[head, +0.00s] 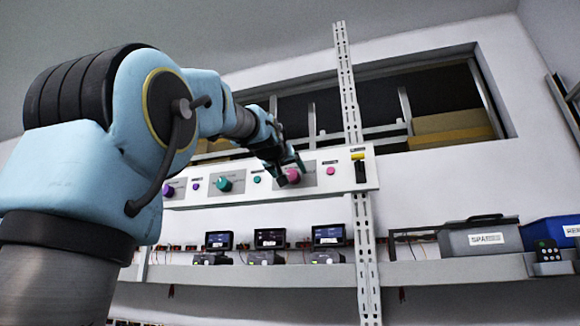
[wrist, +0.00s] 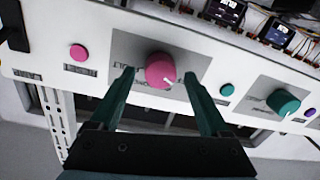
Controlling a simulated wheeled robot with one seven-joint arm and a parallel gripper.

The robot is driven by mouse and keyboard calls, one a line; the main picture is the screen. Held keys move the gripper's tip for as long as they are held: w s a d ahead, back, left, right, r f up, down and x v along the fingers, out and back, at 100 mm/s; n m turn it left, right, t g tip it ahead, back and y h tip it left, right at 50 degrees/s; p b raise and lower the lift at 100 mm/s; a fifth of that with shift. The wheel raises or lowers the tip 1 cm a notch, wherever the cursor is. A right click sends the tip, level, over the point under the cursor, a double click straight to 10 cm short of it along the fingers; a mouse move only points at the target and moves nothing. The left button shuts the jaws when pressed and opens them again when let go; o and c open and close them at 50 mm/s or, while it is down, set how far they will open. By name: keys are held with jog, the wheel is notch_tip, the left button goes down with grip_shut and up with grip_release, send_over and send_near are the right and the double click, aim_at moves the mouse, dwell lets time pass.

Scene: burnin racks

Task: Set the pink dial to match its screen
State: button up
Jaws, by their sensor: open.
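The pink dial (head: 293,176) is on the white panel (head: 345,180); it also shows large in the wrist view (wrist: 160,68). A white pointer mark lies on its lower right edge in the wrist view. My gripper (head: 287,163) is open in front of the panel. In the wrist view its two teal fingers (wrist: 159,76) stand to either side of the dial, with gaps showing, and I see no contact. Three small screens stand on the shelf below the panel: left (head: 219,240), middle (head: 270,238) and right (head: 328,234). Their writing is too small to read.
A teal dial (head: 224,184) and a purple dial sit left of the pink one. A pink button (head: 331,170) and a black switch (head: 360,170) are to its right. A perforated upright (head: 365,250) crosses the shelf. A grey bin (head: 480,240) stands at right.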

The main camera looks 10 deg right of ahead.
jog(key=shift+w+d, duration=0.15)
jog(key=shift+w, duration=0.15)
grip_shut()
dwell(0.6)
